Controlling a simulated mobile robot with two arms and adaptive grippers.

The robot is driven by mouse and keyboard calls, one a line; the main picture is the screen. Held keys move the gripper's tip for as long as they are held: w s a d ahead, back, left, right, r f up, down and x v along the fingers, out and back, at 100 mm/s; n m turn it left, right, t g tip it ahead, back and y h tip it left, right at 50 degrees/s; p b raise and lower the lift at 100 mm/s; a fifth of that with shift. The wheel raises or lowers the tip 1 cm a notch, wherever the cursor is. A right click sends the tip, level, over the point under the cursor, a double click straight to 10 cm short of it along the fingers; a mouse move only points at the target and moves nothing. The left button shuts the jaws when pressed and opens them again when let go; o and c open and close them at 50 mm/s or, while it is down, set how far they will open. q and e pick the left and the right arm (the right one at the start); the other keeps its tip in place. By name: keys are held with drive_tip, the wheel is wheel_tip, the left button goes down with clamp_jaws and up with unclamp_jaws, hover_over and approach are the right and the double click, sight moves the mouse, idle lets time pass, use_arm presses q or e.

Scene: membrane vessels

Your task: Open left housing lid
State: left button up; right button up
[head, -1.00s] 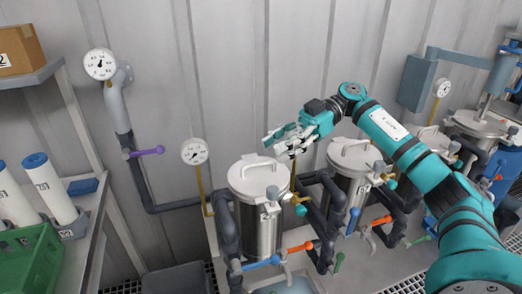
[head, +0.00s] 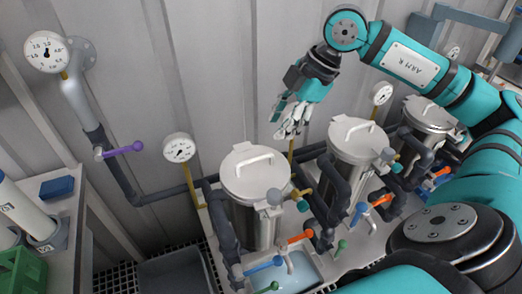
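The left housing (head: 252,222) is a steel vessel with a round pale lid (head: 240,184), in the head view's middle. The lid lies flat and closed on it, with a bar handle (head: 253,158) on top. A grey knob (head: 274,197) sits at the lid's front right edge. My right gripper (head: 287,131) points down, up and right of this lid in the picture, apart from it. It holds nothing that I can see; its finger gap is unclear at this angle. My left gripper is out of view.
A second vessel with a closed lid (head: 355,142) stands to the right, and a third (head: 428,113) beyond. Dark pipes, coloured valve handles and gauges (head: 179,149) crowd around them. A purple-handled valve (head: 124,149) is on the left pipe. A shelf stands at far left.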

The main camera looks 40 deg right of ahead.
sight(258, 156)
drive_tip(key=x, duration=0.7)
drive_tip(key=shift+a+f+p, duration=0.1)
drive_tip(key=shift+a+p, duration=0.05)
drive_tip(key=shift+p, duration=0.15)
drive_tip(key=shift+x, duration=1.05)
drive_tip(key=shift+w+f, duration=0.15)
drive_tip(key=shift+f, duration=0.1)
drive_tip(key=shift+a+f, duration=0.1)
drive_tip(key=shift+f, duration=0.1)
drive_tip(key=c, duration=0.6)
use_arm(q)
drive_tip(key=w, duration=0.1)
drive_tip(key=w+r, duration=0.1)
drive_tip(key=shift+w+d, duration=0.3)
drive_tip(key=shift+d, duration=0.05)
use_arm(e)
clamp_jaws()
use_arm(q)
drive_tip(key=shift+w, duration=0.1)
